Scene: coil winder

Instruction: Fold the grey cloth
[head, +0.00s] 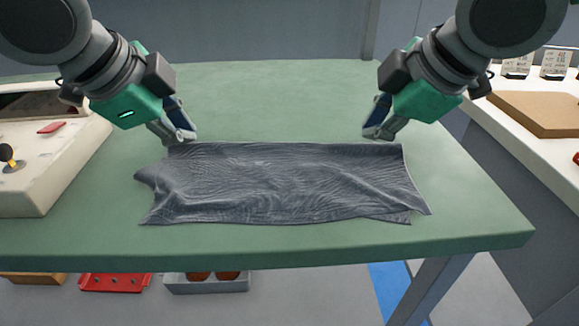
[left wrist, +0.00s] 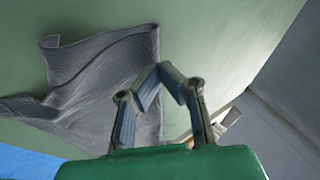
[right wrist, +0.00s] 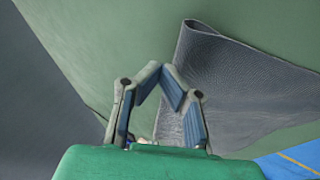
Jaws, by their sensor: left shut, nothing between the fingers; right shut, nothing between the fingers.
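The grey cloth (head: 280,184) lies on the green table as a wide, wrinkled strip. Its far edge is fairly straight. At the near right, edges of more than one layer show, and the left end is uneven. My left gripper (head: 187,137) is shut and empty at the cloth's far left corner. My right gripper (head: 374,136) is shut and empty just beyond the far edge, near the far right corner. The cloth also shows in the left wrist view (left wrist: 85,75) and in the right wrist view (right wrist: 235,85), where its edge curls. Whether the fingertips touch the cloth, I cannot tell.
The green table (head: 270,95) is clear behind the cloth. A pale machine (head: 55,165) stands at the left. A white side table (head: 550,158) with a brown board (head: 535,112) is at the right. A red tray (head: 114,282) and a grey bin (head: 206,284) are below the table.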

